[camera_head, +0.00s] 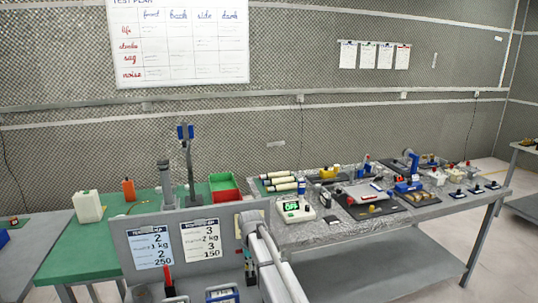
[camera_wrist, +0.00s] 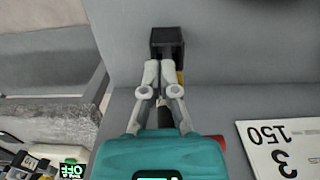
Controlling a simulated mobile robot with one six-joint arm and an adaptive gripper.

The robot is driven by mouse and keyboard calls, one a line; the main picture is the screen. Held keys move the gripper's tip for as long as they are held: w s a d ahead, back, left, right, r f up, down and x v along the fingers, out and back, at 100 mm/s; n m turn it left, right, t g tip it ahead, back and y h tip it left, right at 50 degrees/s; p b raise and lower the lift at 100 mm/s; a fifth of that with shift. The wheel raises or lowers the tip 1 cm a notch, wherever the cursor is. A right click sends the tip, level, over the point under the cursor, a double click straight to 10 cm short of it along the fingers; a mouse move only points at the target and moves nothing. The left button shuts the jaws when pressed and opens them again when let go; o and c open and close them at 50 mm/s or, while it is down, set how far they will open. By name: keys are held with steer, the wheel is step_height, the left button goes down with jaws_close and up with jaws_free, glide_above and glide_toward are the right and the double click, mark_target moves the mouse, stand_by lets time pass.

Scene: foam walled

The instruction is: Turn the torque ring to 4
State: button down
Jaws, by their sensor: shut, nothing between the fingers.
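My gripper (camera_wrist: 160,70) is shut and empty in the wrist view. Its fingertips point at a black block (camera_wrist: 167,40) on a grey surface; whether they touch it I cannot tell. A bit of yellow shows beside the right fingertip. A teal rounded body (camera_wrist: 155,157) with a small green display fills the bottom centre. I cannot make out a torque ring or its numbers in either view. In the head view my pale arm covers the area right of the cards, and I cannot make out the fingers there.
A grey panel (camera_head: 135,236) carries a blue-edged card (camera_head: 151,247) and a white card (camera_head: 201,241). To its right a foil-topped bench (camera_head: 320,238) is crowded with tools and a box reading OFF (camera_head: 294,207). Behind it, a green table (camera_head: 60,252) holds a white jug (camera_head: 88,207) and red-green bins (camera_head: 224,186).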

steer(key=shift+w+a+f, duration=0.1)
steer(key=shift+w+a, duration=0.1)
steer(key=shift+w, duration=0.1)
stand_by(0.7)
steer(key=shift+a, duration=0.4)
steer(key=shift+s+d, duration=0.15)
steer(key=shift+s, duration=0.35)
stand_by(0.5)
steer(key=r+p, duration=0.2)
steer(key=w+r+p, duration=0.1)
steer(key=r+p, duration=0.3)
steer(key=shift+w+a, duration=0.3)
stand_by(0.4)
steer(key=s+d+m, duration=0.3)
steer(key=s+d, duration=2.1)
steer(key=s, duration=0.2)
steer(key=shift+s+d+t, duration=0.15)
steer(key=shift+d+t, duration=0.05)
steer(key=shift+t, duration=0.1)
